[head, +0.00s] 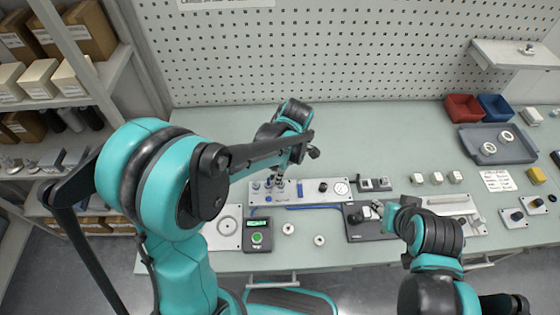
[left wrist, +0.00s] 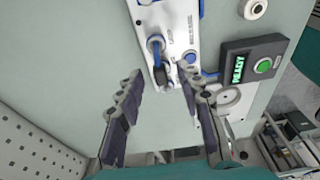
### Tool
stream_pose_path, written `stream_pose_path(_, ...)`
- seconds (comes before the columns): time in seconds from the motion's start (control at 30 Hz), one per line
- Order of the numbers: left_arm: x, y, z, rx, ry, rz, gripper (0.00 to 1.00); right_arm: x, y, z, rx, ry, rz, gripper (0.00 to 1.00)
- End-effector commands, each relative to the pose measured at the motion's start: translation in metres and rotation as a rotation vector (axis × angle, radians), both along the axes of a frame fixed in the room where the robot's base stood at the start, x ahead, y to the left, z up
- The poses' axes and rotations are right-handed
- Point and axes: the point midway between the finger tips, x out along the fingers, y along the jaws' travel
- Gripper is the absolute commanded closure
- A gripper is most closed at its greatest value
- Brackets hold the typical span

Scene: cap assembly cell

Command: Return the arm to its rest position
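My left arm reaches in from the left in the head view. Its gripper (head: 281,178) hangs over the left part of a light fixture plate (head: 308,190), partly hidden by the wrist. In the left wrist view the left gripper (left wrist: 162,78) has its two dark fingers wide apart, with nothing held between them. Beyond the fingertips the plate (left wrist: 175,20) carries a blue-ringed dark part (left wrist: 157,62). My right arm (head: 437,235) is at the lower right of the head view. Its gripper is hard to make out against the dark device (head: 362,232) there.
A dark box (head: 257,236) with a green button and lit display stands in front of the plate; in the left wrist view it reads READY (left wrist: 252,62). Two small rings (head: 288,229) lie beside it. A grey tray (head: 500,145) and bins (head: 463,107) stand back right. The table's back middle is clear.

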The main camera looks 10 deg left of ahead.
Motion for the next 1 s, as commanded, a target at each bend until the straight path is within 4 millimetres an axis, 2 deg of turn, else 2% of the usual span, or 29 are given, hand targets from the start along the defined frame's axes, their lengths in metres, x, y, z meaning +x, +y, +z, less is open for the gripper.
stream_pose_path(0.1, 0.001, -0.006, 0.028, 0.0, 0.0, -0.001, 0.64, 0.0, 0.0, 0.0, 0.0, 0.0, 0.0, 0.6)
stream_pose_path(0.3, 0.003, -0.013, 0.065, 0.0, 0.0, 0.0, 0.64, 0.0, 0.0, 0.0, 0.0, 0.0, 0.0, 0.6)
stream_pose_path(0.5, 0.004, -0.016, 0.082, 0.0, 0.0, 0.0, 0.64, 0.0, 0.0, 0.0, 0.0, 0.0, 0.0, 0.6)
stream_pose_path(0.7, 0.002, -0.014, 0.086, -0.008, -0.005, -0.032, 0.64, 0.0, 0.0, -0.001, 0.0, 0.0, 0.0, 0.6)
stream_pose_path(0.77, -0.002, -0.01, 0.088, -0.021, -0.014, -0.094, 0.64, 0.0, 0.0, -0.003, 0.0, 0.0, 0.0, 0.6)
stream_pose_path(0.87, -0.015, 0.001, 0.092, -0.052, -0.048, -0.288, 0.64, 0.0, 0.0, -0.007, 0.0, 0.0, 0.0, 0.6)
stream_pose_path(1.0, -0.041, 0.019, 0.096, -0.064, -0.132, -0.679, 0.64, 0.0, 0.0, -0.015, 0.0, 0.0, 0.0, 0.6)
